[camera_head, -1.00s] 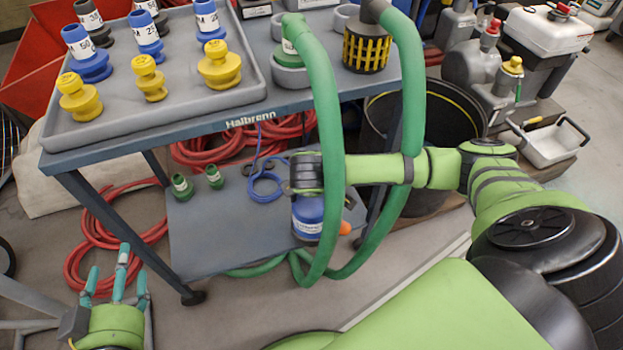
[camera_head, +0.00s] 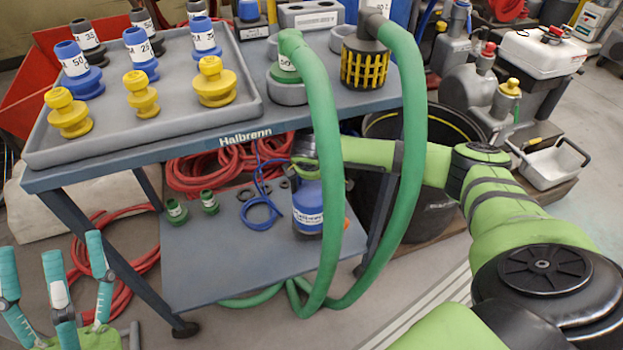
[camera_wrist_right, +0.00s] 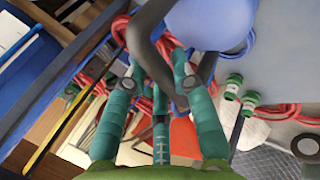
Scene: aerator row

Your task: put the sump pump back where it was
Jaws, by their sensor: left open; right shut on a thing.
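The blue sump pump (camera_head: 308,208) has a white label and a dark base. In the head view it is at the right part of the cart's lower shelf (camera_head: 215,265), partly behind a green hose. I cannot tell whether its base touches the shelf. My right gripper (camera_head: 306,152) is above it, mostly hidden by the hose and cart. In the right wrist view the teal fingers (camera_wrist_right: 160,95) are shut around a dark handle, with the pump's rounded blue body (camera_wrist_right: 210,22) beyond. My left gripper (camera_head: 68,270) is open and empty at the lower left.
Two green fittings (camera_head: 176,212) and a blue coil (camera_head: 262,212) lie on the shelf left of the pump. The green hose (camera_head: 322,170) hangs in front. The cart's upper deck (camera_head: 150,152) is close above my right gripper. A black bin (camera_head: 425,190) stands to the right.

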